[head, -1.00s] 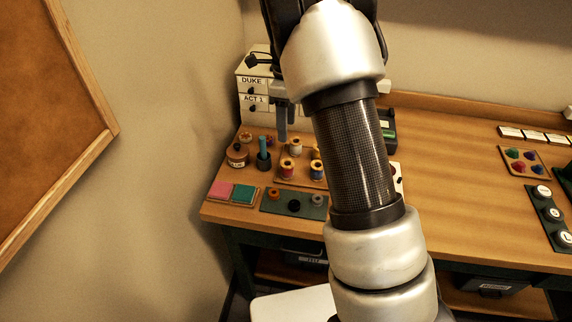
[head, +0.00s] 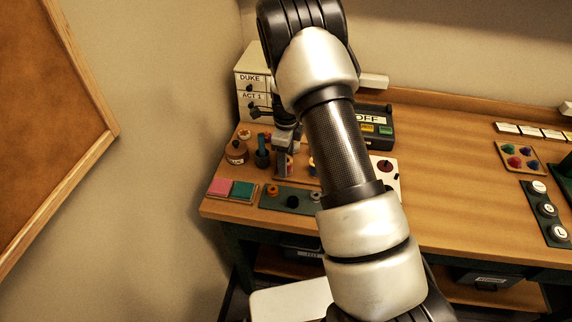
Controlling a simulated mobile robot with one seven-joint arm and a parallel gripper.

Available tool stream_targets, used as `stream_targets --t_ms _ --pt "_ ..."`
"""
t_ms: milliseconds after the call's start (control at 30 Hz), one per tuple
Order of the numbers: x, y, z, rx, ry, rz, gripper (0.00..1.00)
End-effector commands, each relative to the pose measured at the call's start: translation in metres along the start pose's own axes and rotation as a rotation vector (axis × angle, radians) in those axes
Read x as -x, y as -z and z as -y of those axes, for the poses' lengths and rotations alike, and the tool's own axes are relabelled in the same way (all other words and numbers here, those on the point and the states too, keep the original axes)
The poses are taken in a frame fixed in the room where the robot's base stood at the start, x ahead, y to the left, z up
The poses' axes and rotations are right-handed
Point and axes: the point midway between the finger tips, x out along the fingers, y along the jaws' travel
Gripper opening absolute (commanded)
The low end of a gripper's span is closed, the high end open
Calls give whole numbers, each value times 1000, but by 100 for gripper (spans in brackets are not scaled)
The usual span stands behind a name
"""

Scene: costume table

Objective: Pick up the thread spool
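Thread spools stand on a wooden tray (head: 300,179) at the left end of the table. My gripper (head: 284,162) reaches down over the tray's left part, its fingertips low at the spools. A reddish spool (head: 290,167) shows only in part at the fingers. I cannot tell whether the fingers are around it, touching it or beside it, nor how far apart they are. Another spool with a blue-and-yellow look (head: 312,168) stands just right of the gripper, partly hidden by my arm. Any spools behind the gripper and arm are hidden.
A brown round pot (head: 236,153) and a dark cup with a teal stick (head: 263,158) stand close left of the gripper. Pink and teal pads (head: 231,189) and a green strip with knobs (head: 292,200) lie in front.

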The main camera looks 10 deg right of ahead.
Motion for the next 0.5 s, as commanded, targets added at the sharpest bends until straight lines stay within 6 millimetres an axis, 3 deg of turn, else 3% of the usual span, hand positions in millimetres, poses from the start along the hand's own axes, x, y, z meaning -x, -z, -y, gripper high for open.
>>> stream_targets --t_ms 300,500 --pt "-6 0 0 0 0 1 51" --pt "-6 0 0 0 0 0 17"
